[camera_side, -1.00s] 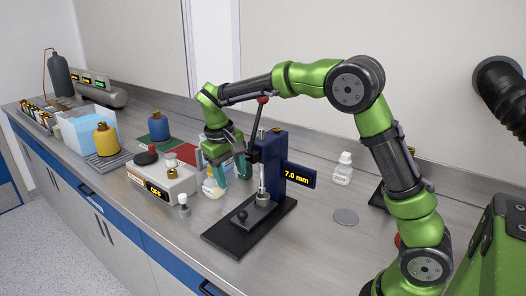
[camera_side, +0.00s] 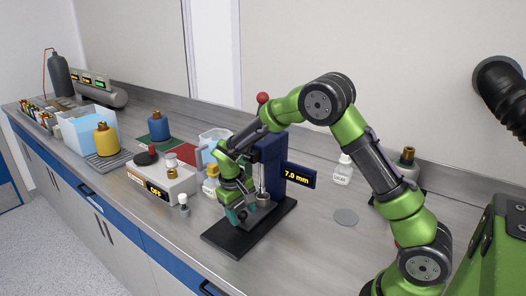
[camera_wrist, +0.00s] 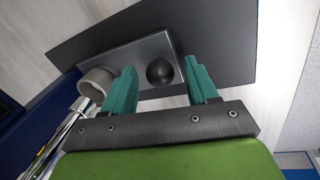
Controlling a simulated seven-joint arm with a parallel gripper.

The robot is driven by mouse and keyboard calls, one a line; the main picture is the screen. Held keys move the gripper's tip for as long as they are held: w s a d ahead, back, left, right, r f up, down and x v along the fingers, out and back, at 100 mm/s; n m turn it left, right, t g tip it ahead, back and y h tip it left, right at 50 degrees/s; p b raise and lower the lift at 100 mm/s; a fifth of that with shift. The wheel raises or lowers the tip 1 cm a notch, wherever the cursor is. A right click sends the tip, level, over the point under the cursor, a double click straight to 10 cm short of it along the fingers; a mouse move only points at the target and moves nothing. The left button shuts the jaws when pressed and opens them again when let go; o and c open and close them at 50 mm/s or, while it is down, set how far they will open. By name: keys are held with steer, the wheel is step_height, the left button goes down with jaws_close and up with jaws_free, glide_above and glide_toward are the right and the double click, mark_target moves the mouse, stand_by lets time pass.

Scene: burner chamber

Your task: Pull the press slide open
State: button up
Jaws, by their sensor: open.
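The press (camera_side: 270,165) is a dark blue column on a black base plate (camera_side: 228,240), with a display reading 7.0 mm. In the wrist view its slide is a grey plate (camera_wrist: 118,60) lying on the black base (camera_wrist: 215,25), with a round black knob (camera_wrist: 160,71) and a grey ring-shaped cup (camera_wrist: 97,83) on it. My gripper (camera_side: 240,215) is low over the front of the base. In the wrist view its two teal fingers (camera_wrist: 163,90) are open, one on each side of the knob. I cannot tell whether they touch it.
A control box reading OFF (camera_side: 160,185) stands left of the press. A white bottle (camera_side: 343,170) and a grey disc (camera_side: 346,217) are to its right. The press lever's red ball (camera_side: 262,98) rises behind my arm. The counter in front of the base is clear.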

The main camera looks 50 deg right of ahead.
jaws_close()
steer(key=a, duration=1.1)
steer(key=shift+a, duration=0.1)
jaws_free()
steer(key=a+r, duration=0.3)
steer(key=r, duration=1.3)
steer(key=shift+w+r, duration=0.3)
